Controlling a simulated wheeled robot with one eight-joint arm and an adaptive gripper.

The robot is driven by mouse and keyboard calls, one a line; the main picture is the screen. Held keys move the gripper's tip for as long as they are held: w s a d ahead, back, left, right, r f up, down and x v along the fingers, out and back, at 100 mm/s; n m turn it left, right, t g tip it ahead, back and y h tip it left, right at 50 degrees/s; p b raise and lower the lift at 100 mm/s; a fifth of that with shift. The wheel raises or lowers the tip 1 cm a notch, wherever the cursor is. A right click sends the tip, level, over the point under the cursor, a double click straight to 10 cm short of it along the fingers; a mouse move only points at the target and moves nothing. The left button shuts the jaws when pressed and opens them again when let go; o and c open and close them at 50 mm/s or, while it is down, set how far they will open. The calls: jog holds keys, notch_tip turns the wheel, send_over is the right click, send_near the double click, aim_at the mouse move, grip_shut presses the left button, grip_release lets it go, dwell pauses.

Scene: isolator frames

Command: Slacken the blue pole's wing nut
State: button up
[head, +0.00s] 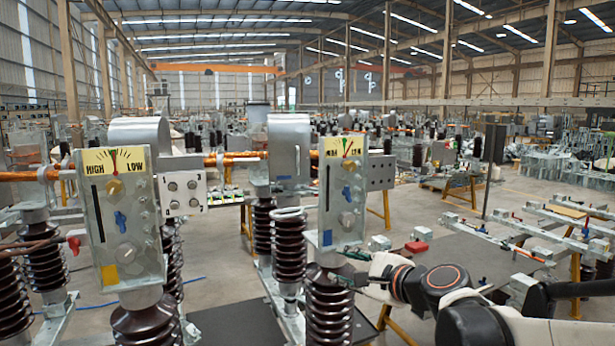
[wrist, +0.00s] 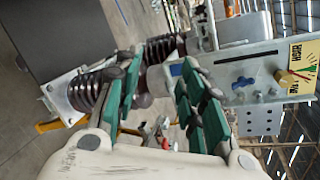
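The blue pole is the right-hand one, a metal plate (head: 342,215) on a dark ribbed insulator (head: 329,305), with a blue square (head: 327,237) low on the plate. Its small blue wing nut (head: 347,193) sits mid-plate, above a round knob. The plate (wrist: 225,65) appears sideways in the wrist view, with the wing nut (wrist: 243,82) beyond my fingers and the blue square (wrist: 176,70) just past them. My gripper (head: 345,268) is low, beside the plate's foot. Its green-padded fingers (wrist: 160,68) are apart, with nothing visible between them, clear of the wing nut.
Yellow HIGH/LOW gauges top both plates. A copper bar (head: 235,158) runs across behind. A red box (head: 416,247) and a rack of metal parts (head: 560,225) lie right.

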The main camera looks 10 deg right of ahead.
jog(key=w+d+r+m+t+p, duration=0.2)
jog(key=w+d+r+m+p, duration=0.25)
jog(key=r, duration=0.35)
jog(key=m+t+h+p, duration=0.1)
jog(key=m+t+p, duration=0.1)
jog(key=m+p, duration=0.4)
send_near(349, 188)
jog(key=shift+m, duration=0.25)
jog(key=p+x, duration=0.1)
jog(key=x, duration=0.9)
jog(key=shift+w+a, duration=0.15)
jog(key=shift+w, duration=0.15)
grip_shut()
